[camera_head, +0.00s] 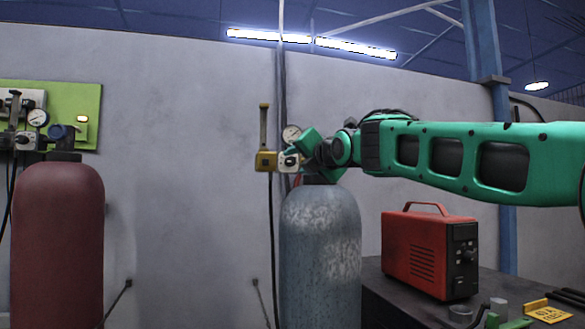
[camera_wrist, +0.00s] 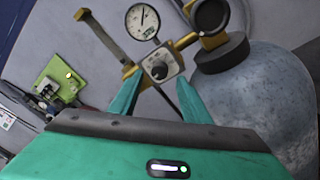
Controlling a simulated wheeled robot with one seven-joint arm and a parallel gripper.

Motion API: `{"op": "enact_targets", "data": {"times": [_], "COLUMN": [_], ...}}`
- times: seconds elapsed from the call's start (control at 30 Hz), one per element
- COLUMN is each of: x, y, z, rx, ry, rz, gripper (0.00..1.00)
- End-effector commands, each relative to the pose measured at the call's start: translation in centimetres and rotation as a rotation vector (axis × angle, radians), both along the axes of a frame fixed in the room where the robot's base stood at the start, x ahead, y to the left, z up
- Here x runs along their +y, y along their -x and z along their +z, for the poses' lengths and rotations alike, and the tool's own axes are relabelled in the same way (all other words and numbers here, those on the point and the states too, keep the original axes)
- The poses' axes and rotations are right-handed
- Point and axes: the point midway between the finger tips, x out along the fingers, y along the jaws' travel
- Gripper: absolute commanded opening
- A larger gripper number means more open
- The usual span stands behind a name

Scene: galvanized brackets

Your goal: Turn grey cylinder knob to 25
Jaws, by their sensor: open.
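The grey cylinder (camera_head: 320,235) stands upright against the wall; its mottled shoulder shows at right in the wrist view (camera_wrist: 255,90). Its regulator carries a dark round knob (camera_wrist: 159,71) on a pale dial plate, also visible in the head view (camera_head: 289,161). The dial numbers are too small to read. A round white gauge (camera_wrist: 142,22) sits just above the knob. My gripper (camera_wrist: 160,80) is open, with one green finger on each side of the knob in the wrist view. I cannot tell whether the fingers touch it.
A brass-coloured bracket (camera_head: 264,130) rises left of the knob. A red cylinder (camera_head: 57,240) stands at far left beside a green panel (camera_head: 88,103). A red machine (camera_head: 430,253) sits on the dark bench (camera_head: 385,300) at right. Bare wall lies between the cylinders.

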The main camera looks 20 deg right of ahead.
Motion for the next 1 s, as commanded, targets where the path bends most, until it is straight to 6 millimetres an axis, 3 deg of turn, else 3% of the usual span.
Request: {"op": "enact_targets", "data": {"times": [0.1, 0.3, 0.67, 0.87, 1.0], "x": [0.2, 0.4, 0.5, 0.4, 0.4], "y": [-1.7, -3.4, -3.7, -3.7, -3.7], "z": [-0.1, -0.1, 0.0, -0.1, -0.1], "rx": [0.002, 0.002, 0.001, 0.001, 0.002], "ry": [-0.001, -0.002, -0.001, -0.001, -0.003], "rz": [0.001, 0.000, -0.001, -0.001, 0.000], "gripper": [0.43, 0.43, 0.43, 0.02, 0.02]}}
